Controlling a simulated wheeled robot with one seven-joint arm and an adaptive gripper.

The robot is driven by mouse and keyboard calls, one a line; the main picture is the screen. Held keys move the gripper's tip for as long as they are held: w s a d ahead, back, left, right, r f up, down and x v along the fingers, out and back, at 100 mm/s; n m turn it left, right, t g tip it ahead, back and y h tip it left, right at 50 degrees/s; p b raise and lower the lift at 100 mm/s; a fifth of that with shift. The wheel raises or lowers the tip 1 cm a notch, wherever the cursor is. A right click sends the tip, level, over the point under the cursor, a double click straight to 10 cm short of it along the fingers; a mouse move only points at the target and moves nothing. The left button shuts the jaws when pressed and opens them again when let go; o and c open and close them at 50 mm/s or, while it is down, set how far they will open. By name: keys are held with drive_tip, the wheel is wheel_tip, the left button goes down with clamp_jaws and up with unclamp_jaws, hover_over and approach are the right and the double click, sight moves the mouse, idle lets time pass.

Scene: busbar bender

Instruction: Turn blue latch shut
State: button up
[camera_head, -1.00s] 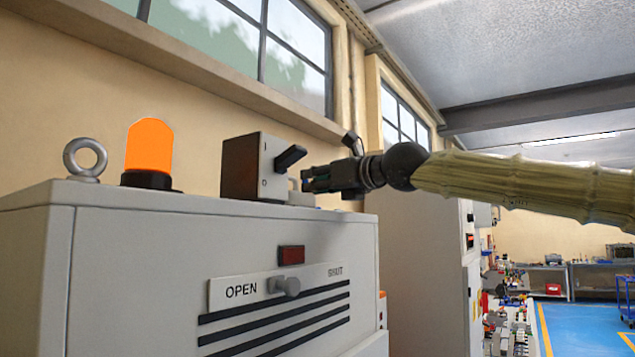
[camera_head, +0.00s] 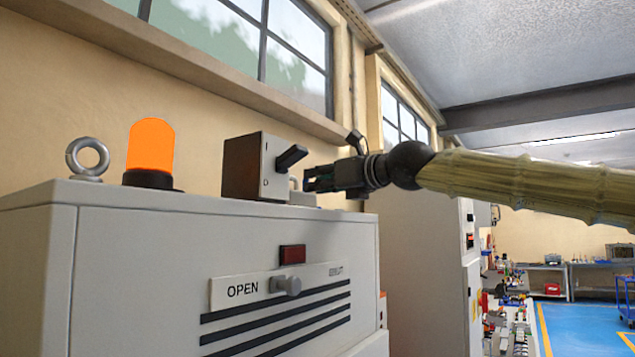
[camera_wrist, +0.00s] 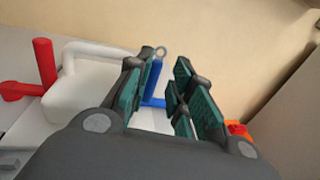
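The blue latch (camera_wrist: 154,82) shows in the wrist view as an upright blue bar with a short blue piece across its foot. It stands between the spread fingers of my gripper (camera_wrist: 162,84), beyond the palm, and nearer the left finger. I cannot tell whether it touches that finger. The fingers have green pads, and the gripper is open. In the head view my gripper (camera_head: 309,179) is above the top right of the grey cabinet, just right of the dark switch box. The blue latch is not visible there.
The grey cabinet (camera_head: 150,245) carries an orange lamp (camera_head: 151,147), a lifting ring (camera_head: 87,157) and a switch box (camera_head: 258,168) with a black lever. A slider knob (camera_head: 288,286) is on its front. The wrist view shows a red handle (camera_wrist: 44,67) and a white handle (camera_wrist: 92,50) at left.

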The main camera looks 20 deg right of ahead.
drive_tip(key=v, duration=1.1)
drive_tip(key=shift+s, duration=0.1)
